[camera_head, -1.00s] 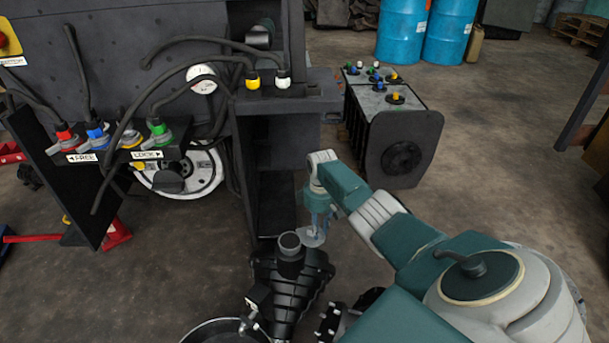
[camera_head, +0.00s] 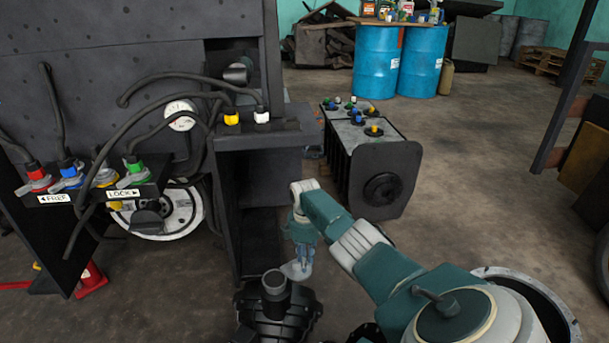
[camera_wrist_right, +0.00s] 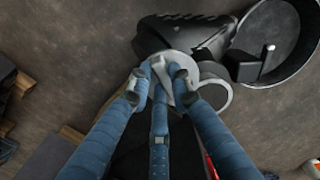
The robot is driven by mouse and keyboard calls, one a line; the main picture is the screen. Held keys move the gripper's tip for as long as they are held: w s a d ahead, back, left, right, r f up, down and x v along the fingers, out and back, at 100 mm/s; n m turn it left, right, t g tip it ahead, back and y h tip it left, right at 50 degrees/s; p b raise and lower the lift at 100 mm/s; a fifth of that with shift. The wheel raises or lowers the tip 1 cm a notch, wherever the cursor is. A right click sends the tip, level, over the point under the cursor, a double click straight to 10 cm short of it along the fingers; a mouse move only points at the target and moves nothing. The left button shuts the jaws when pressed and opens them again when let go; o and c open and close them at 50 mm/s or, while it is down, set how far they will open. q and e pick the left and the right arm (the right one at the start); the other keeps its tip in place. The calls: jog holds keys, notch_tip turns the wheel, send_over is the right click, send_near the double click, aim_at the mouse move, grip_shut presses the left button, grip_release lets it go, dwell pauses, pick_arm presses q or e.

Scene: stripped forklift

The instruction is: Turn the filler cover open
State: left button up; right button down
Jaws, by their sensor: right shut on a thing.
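The filler cover (camera_head: 297,271) is a small pale grey disc, beside the dark round filler neck (camera_head: 275,283) and to its right in the head view. The neck's open mouth is uncovered there. In the right wrist view the cover (camera_wrist_right: 184,66) is a disc with a raised tab, lying beside the ring of the neck (camera_wrist_right: 215,97). My right gripper (camera_head: 302,259) reaches down over the cover, and its blue fingers (camera_wrist_right: 161,82) are shut on the tab. My left gripper is not in view.
The black ribbed body (camera_head: 292,310) under the neck stands beside the dark forklift frame (camera_head: 228,190). Hoses and coloured valves (camera_head: 133,165) are at left. A battery-like block (camera_head: 377,165) stands behind my right arm. Open floor (camera_head: 480,190) lies at right.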

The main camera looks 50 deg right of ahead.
jog(key=c, duration=1.5)
grip_release()
jog(key=shift+c, duration=0.2)
jog(key=shift+r, duration=0.15)
notch_tip(320, 180, up, 12)
jog(key=shift+f, duration=0.2)
